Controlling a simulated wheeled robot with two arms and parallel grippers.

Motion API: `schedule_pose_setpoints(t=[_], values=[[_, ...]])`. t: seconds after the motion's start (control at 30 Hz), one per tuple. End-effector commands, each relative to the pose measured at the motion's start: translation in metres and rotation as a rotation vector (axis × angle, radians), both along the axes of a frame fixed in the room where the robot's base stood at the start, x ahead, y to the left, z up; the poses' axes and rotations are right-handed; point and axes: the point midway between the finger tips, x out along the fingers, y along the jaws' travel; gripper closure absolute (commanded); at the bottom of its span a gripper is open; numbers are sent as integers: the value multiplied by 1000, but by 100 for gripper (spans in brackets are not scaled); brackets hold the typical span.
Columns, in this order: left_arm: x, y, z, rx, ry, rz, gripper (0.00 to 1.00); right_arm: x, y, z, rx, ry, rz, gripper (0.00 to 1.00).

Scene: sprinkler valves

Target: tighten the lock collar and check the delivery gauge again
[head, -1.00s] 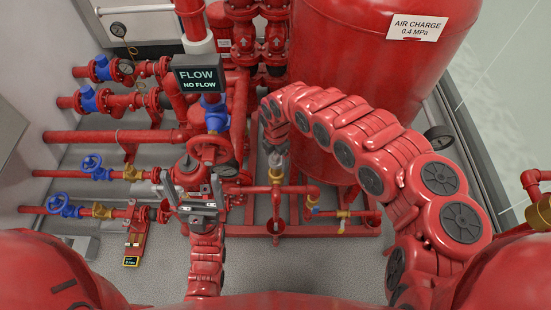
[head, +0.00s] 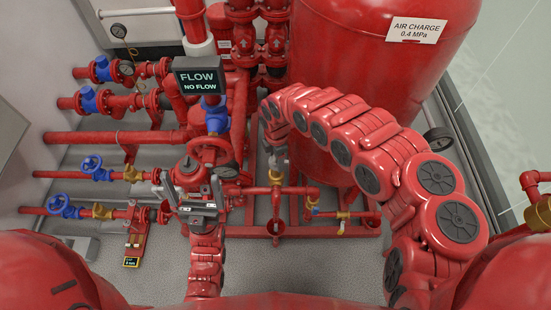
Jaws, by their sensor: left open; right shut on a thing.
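My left gripper (head: 191,193) is open, with its grey jaws spread to either side of the front of a red valve body (head: 190,172). I cannot tell whether they touch it. My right gripper (head: 277,152) is shut at the top of a thin upright red pipe (head: 276,190). What it grips there is mostly hidden. A dark round gauge (head: 229,169) sits just right of the valve body, its dial unreadable. I cannot make out a lock collar for certain.
A sign (head: 199,79) reads "FLOW NO FLOW". Blue handwheels (head: 64,206) and red pipes (head: 110,137) fill the left. A large red tank (head: 365,70) labelled "AIR CHARGE 0.4 MPa" stands behind my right arm.

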Motion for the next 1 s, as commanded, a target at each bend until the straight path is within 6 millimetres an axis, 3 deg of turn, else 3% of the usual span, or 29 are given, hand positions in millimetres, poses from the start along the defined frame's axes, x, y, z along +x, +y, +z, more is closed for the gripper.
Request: schedule_pose_setpoints(t=[0.03, 0.2, 0.57, 1.0], values=[[0, 0, 0, 0, 0, 0, 0, 0, 0, 0, 1, 0, -1, 30], [0, 0, 0, 0, 0, 0, 0, 0, 0, 0, 1, 0, 0, 1], [0, 0, 4, 0, 0, 0, 0, 0, 0, 4, 1, 0, 2, 1], [0, 0, 45, 0, 0, 0, 0, 0, 0, 52, 1, 0, 2, 1]])
